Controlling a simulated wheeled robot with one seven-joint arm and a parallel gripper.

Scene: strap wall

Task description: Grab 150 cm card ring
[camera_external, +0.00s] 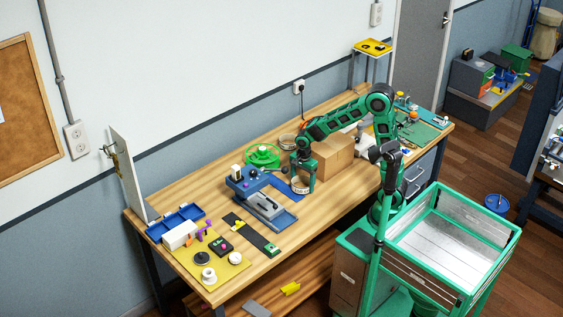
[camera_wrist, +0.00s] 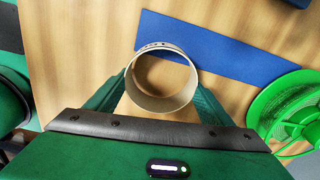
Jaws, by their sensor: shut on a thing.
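The card ring (camera_external: 299,187) is a short, pale, open cylinder with small dark marks on its outer wall. In the wrist view the ring (camera_wrist: 139,92) sits between the two green fingers of my gripper (camera_wrist: 160,88). My gripper (camera_external: 303,184) is shut on the ring from both sides and points down over the wooden table. The inside of the ring is empty and shows the wood below. I cannot tell whether the ring touches the table or is just above it. Another similar ring (camera_external: 287,141) stands further back, near the cardboard box.
A blue strip (camera_wrist: 215,50) lies beside the ring. A green reel (camera_wrist: 290,105) shows at the right of the wrist view. A brown cardboard box (camera_external: 333,150) stands close to my arm. A blue device (camera_external: 245,183) stands left of my gripper. The front right tabletop is clear.

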